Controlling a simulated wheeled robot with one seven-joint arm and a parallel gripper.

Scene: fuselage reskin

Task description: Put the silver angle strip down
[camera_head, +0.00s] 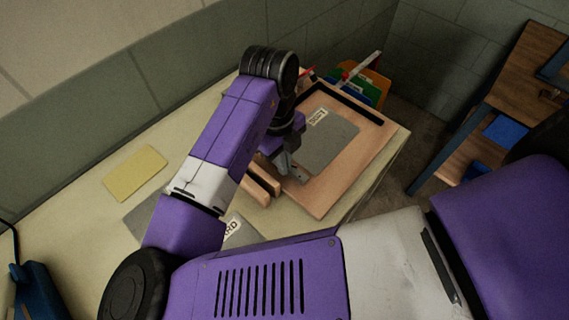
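My gripper (291,172) points down over the near left part of a tan wooden board (365,152), close to the board's edge. A small grey metallic piece shows at its fingertips. I cannot tell whether that is the silver angle strip or part of the fingers, nor whether the fingers are open or shut. The board carries a grey panel (330,145) with a white label (317,116) and has a black slot along its far edge. My arm hides part of the table left of the board.
Brown wooden bars (262,186) lie left of the board. A yellow sheet (135,173) lies on the cream table (95,215). Coloured bins (372,85) and a pale strip (362,65) with red parts are at the back. A wooden shelf unit (490,110) stands right.

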